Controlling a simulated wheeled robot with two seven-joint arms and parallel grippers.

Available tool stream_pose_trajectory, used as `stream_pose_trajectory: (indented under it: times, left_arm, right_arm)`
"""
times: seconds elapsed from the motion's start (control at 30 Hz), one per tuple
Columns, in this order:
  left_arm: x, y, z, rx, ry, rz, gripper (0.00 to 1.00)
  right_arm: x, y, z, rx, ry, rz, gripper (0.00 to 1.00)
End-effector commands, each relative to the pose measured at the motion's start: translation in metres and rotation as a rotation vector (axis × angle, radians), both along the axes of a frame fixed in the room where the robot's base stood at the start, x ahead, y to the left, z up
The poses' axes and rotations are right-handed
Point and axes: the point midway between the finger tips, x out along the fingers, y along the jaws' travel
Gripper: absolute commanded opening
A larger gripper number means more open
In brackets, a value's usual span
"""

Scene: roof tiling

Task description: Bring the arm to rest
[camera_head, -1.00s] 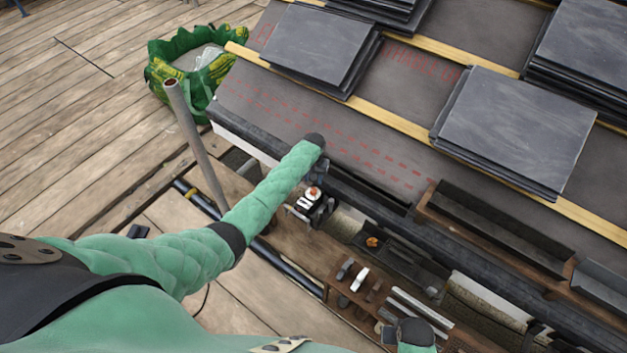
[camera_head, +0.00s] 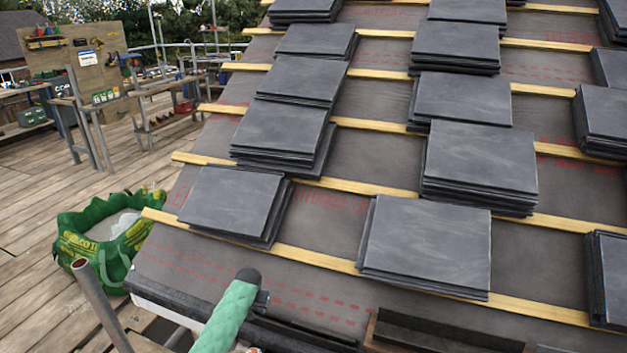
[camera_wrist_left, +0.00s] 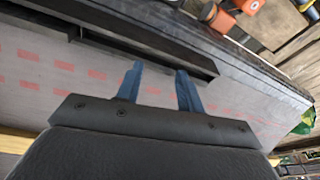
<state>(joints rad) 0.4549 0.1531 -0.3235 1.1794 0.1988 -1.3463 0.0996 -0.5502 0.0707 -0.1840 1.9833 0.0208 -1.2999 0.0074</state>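My left arm (camera_head: 225,320), in a green quilted sleeve with a dark end cap, comes in from the bottom of the head view. Its end is over the lower edge of the roof. My left gripper (camera_wrist_left: 158,82) shows in the left wrist view as two blue fingers standing apart with nothing between them. It points toward the roof membrane and a long dark gutter-like piece (camera_wrist_left: 145,45). In the head view the fingers are mostly hidden by the arm. My right gripper is in neither view.
Several slate stacks (camera_head: 430,245) lie along the wooden battens (camera_head: 325,260) of the roof. A green bag (camera_head: 95,240) stands on the plank deck at left, near a grey pole (camera_head: 98,300). A workbench (camera_head: 85,75) stands further back.

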Motion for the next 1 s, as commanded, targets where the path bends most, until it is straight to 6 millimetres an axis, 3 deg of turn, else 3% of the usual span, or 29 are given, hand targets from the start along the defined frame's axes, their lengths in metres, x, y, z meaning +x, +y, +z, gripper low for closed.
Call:
stream_pose_trajectory:
  times: [0.1, 0.17, 0.27, 0.4, 0.63, 1.0]
  left_arm:
    - [0.013, -0.011, 0.044, 0.0, -0.092, -0.037, 0.38]
    - [0.012, -0.017, 0.061, 0.002, -0.133, -0.054, 0.38]
    - [0.002, -0.027, 0.081, 0.001, -0.192, -0.081, 0.38]
    - [-0.029, -0.037, 0.096, -0.003, -0.254, -0.107, 0.38]
    - [-0.101, -0.047, 0.093, -0.017, -0.3, -0.121, 0.38]
    - [-0.235, -0.049, 0.055, -0.048, -0.26, -0.097, 0.38]
  right_arm:
    - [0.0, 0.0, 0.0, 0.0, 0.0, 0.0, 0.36]
    - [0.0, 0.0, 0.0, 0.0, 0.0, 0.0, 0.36]
    - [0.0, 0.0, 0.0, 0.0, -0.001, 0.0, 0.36]
    - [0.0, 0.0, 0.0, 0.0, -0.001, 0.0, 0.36]
    - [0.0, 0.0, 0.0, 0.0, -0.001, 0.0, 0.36]
    - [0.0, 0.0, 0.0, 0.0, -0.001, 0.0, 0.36]
